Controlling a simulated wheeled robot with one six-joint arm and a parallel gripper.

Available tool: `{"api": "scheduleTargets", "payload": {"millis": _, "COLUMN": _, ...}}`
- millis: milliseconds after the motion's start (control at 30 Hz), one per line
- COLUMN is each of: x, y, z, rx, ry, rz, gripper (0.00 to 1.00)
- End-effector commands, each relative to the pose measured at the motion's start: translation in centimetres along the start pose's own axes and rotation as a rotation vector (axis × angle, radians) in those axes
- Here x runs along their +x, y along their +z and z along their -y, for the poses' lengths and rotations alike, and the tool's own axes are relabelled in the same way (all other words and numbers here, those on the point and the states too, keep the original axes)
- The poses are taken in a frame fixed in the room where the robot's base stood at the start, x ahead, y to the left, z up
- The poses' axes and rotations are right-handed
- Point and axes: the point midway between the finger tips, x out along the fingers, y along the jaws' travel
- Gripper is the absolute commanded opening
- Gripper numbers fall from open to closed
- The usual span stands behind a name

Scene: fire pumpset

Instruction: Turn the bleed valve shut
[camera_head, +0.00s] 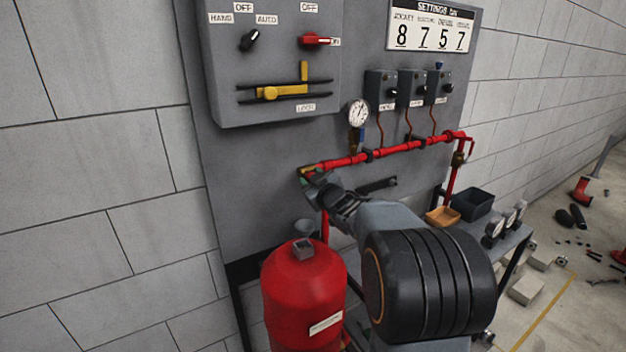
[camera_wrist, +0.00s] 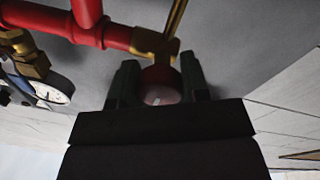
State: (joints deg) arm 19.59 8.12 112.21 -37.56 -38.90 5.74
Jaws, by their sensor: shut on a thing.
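The bleed valve shows in the wrist view as a round red knob (camera_wrist: 161,94) with a pale centre mark, under a brass body (camera_wrist: 154,42) at the end of the red pipe. My gripper (camera_wrist: 159,77) has one dark green finger on each side of the knob and is shut on it. In the head view my gripper (camera_head: 312,178) is at the left end of the red pipe (camera_head: 345,160), against the grey panel. The knob is hidden there by my gripper and wrist. I cannot tell how far the valve is turned.
A pressure gauge (camera_head: 358,113) stands above the pipe. A red tank (camera_head: 303,290) stands below my gripper. A control box (camera_head: 270,65) hangs above. Trays (camera_head: 473,204) and small gauges sit on a bench at the right. Loose items lie on the floor.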

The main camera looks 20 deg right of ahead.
Motion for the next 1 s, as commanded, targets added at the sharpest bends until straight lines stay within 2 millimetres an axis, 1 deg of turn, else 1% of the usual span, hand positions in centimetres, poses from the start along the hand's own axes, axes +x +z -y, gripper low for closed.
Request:
{"api": "scheduleTargets", "payload": {"millis": 100, "x": 0.0, "y": -0.1, "z": -0.1, "rx": 0.002, "ry": 0.002, "rz": -0.001, "gripper": 0.18}}
{"api": "scheduleTargets", "payload": {"millis": 133, "x": 0.0, "y": -0.1, "z": -0.1, "rx": 0.002, "ry": 0.002, "rz": -0.001, "gripper": 0.45}}
{"api": "scheduleTargets", "payload": {"millis": 367, "x": 0.0, "y": 0.0, "z": 0.0, "rx": 0.001, "ry": 0.001, "rz": -0.001, "gripper": 0.67}}
{"api": "scheduleTargets", "payload": {"millis": 600, "x": -0.1, "y": 0.0, "z": 0.0, "rx": 0.000, "ry": 0.000, "rz": -0.001, "gripper": 0.67}}
{"api": "scheduleTargets", "payload": {"millis": 733, "x": -0.9, "y": 0.0, "z": -0.1, "rx": -0.001, "ry": 0.001, "rz": 0.000, "gripper": 0.67}}
{"api": "scheduleTargets", "payload": {"millis": 867, "x": -3.1, "y": 0.0, "z": 0.0, "rx": -0.002, "ry": 0.002, "rz": -0.001, "gripper": 0.67}}
{"api": "scheduleTargets", "payload": {"millis": 1000, "x": -6.1, "y": 0.0, "z": 0.0, "rx": -0.002, "ry": 0.003, "rz": -0.002, "gripper": 0.67}}
